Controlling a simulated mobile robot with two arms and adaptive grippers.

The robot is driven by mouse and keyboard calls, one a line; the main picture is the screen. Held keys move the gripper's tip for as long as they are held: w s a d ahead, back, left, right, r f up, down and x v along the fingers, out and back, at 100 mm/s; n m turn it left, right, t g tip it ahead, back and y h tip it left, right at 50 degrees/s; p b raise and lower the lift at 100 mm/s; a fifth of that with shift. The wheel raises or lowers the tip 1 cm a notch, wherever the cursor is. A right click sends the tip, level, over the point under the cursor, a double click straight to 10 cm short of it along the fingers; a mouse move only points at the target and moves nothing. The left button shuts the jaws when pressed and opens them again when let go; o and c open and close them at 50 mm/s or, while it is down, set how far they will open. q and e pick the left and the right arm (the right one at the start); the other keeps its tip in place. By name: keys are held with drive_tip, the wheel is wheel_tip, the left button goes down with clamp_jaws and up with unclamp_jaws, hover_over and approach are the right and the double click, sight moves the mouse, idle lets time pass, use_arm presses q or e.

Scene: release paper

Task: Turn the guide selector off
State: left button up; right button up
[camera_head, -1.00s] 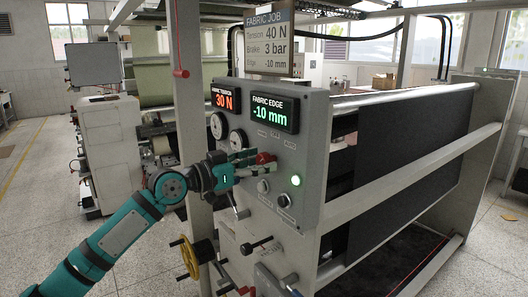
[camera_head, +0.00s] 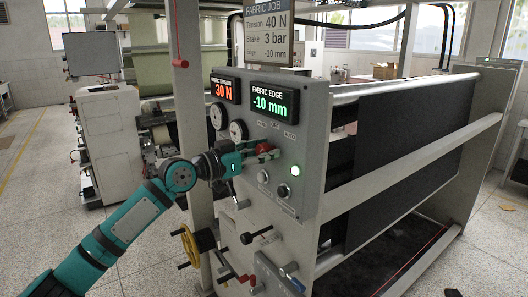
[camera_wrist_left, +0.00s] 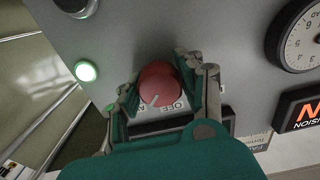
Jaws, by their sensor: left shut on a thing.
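The guide selector is a round red knob (camera_head: 266,147) on the grey control panel (camera_head: 312,120), below the fabric edge display (camera_head: 274,103). In the left wrist view, the knob (camera_wrist_left: 158,82) shows a white pointer line on its face, toward the printed OFF label and a partly covered label starting with A. My left gripper (camera_head: 262,153) is at the panel, shut on the knob. In the left wrist view, its fingers (camera_wrist_left: 158,90) stand on either side of the knob. The display reads -10 mm in green. My right gripper is not in view.
A yellow handwheel (camera_head: 188,243) and levers project lower down. A black fabric roll (camera_head: 415,150) extends right.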

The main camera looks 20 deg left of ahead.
use_arm(q)
drive_tip(key=shift+n, duration=0.3)
drive_tip(key=n+p, duration=0.2)
drive_tip(key=n, duration=0.1)
drive_tip(key=n+p, duration=0.2)
drive_tip(key=n, duration=0.3)
idle(0.5)
drive_tip(key=o, duration=1.2)
drive_tip(key=shift+a, duration=0.1)
drive_tip(key=v, duration=1.2)
